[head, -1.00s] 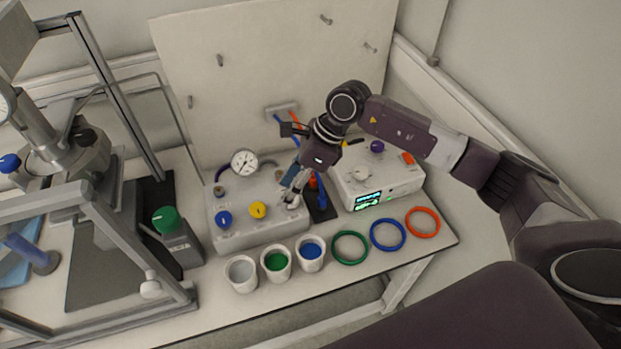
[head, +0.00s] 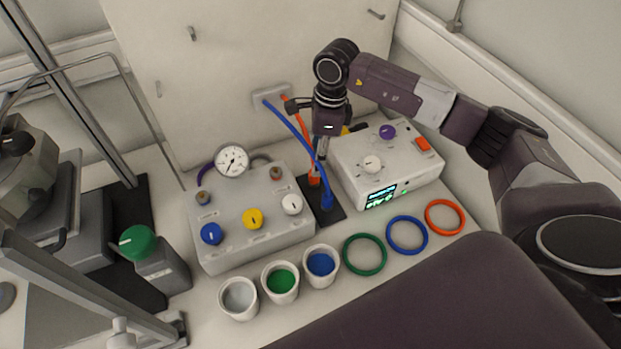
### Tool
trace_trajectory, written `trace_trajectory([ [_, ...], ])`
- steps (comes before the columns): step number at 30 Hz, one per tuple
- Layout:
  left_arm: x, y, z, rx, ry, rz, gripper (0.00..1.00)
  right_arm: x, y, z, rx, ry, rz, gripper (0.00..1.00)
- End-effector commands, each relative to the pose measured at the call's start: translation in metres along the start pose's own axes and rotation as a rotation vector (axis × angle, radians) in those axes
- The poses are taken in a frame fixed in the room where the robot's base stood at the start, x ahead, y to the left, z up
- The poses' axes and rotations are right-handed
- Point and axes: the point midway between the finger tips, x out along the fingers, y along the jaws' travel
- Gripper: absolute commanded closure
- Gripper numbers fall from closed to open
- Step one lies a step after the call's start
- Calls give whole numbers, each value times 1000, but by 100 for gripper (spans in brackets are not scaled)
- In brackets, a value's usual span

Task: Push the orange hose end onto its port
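The orange hose (head: 303,128) runs down from the small wall block (head: 271,97). Its orange end (head: 314,179) is low at the back of a dark plate (head: 334,215) between the two instruments. I cannot tell whether it is seated on a port. My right gripper (head: 321,159) points down just above and beside the orange end, behind the blue hose. Its fingertips are small and partly hidden, so its grip is unclear. The blue hose (head: 300,137) ends in a blue fitting (head: 327,202) on the same plate. My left gripper is out of view.
A pump box (head: 253,243) with knobs and a gauge (head: 232,160) stands left of the plate. A white instrument (head: 425,172) with a screen stands right. Several cups and rings, including a green ring (head: 364,254), lie in front.

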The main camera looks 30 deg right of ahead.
Motion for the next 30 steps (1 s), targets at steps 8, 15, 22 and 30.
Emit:
trace_trajectory([
  [8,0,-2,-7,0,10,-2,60,-1,0,0,0,-1,0,58],
  [15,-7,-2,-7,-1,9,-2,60,17,0,0,3,1,3,58],
  [22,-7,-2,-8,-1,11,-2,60,26,-1,0,0,-1,-1,58],
  [30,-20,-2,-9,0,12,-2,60,39,0,0,2,1,5,58],
])
